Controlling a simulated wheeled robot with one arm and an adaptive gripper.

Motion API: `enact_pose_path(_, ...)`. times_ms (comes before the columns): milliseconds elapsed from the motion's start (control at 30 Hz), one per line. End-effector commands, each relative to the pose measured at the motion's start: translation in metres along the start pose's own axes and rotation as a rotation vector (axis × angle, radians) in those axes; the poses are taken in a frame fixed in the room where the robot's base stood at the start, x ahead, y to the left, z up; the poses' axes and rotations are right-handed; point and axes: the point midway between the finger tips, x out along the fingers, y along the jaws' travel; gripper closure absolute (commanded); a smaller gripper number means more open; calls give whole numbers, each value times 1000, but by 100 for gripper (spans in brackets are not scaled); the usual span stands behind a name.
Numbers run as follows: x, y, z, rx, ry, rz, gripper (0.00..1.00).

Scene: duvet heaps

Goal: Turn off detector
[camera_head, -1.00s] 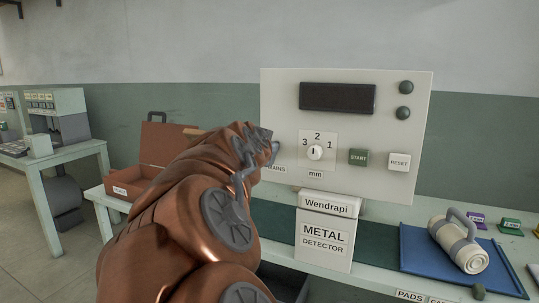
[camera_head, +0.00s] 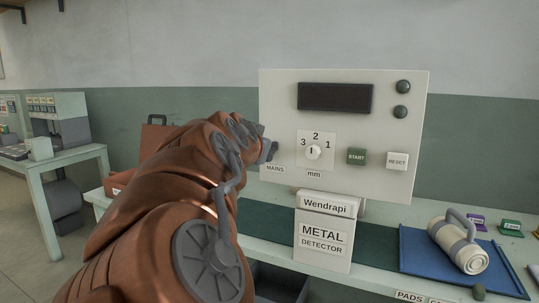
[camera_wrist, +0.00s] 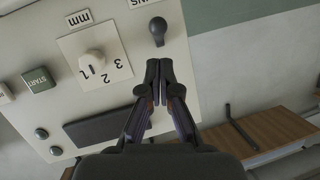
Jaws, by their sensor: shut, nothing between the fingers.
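The metal detector has a cream upright panel (camera_head: 375,185) with a dark display (camera_head: 335,97), a white dial (camera_head: 313,152), a green START button (camera_head: 356,157) and a white RESET button (camera_head: 397,161). A grey mains lever (camera_wrist: 158,32) sits by the MAINS label (camera_head: 275,168) at the panel's lower left. My gripper (camera_wrist: 158,69) is shut and empty, just above the lever with a small gap visible. In the head view my arm hides most of the gripper.
A brown case (camera_head: 150,140) is partly behind my arm. Another table with equipment (camera_head: 60,125) stands at left.

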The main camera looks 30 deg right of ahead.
Motion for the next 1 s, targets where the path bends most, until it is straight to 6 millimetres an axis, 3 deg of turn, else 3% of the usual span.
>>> enact_pose_path(100,-19,-4,0,0,2,-2,100)
enact_pose_path(300,-37,-5,-2,1,0,4,100)
enact_pose_path(833,-37,-3,-2,2,-2,10,100)
enact_pose_path(933,-36,5,7,-6,-36,18,100)
enact_pose_path(1000,-34,18,24,-27,-94,33,100)
